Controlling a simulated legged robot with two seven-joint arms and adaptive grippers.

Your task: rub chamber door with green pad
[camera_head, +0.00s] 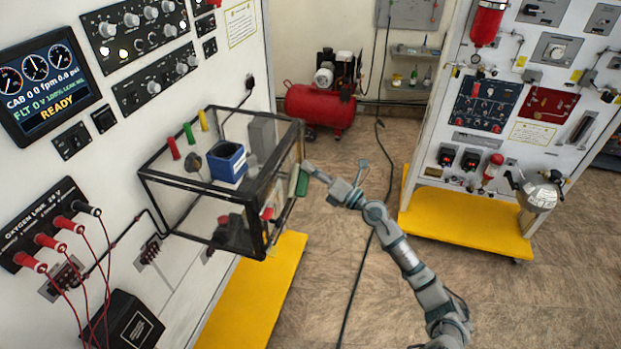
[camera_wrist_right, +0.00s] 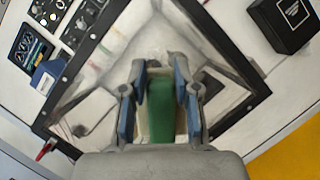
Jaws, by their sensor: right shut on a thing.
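The chamber (camera_head: 222,187) is a clear box with a black frame, mounted on the left panel. Its door (camera_head: 284,190) is the framed clear pane on the right side, and it fills much of the right wrist view (camera_wrist_right: 100,75). The green pad (camera_head: 302,180) is at the door's outer face. My right gripper (camera_head: 311,173) is shut on the green pad, which shows between the fingers in the right wrist view (camera_wrist_right: 161,108). The pad appears to be against or very close to the pane; contact cannot be told for certain. My left gripper is not in view.
A blue box (camera_head: 228,161) and several colored-handled parts are inside the chamber. A yellow base (camera_head: 255,295) lies below it. A second panel with a yellow base (camera_head: 465,222) stands at the right. A red compressor (camera_head: 321,105) is behind. Floor between the panels is mostly clear, with a black cable (camera_head: 357,275).

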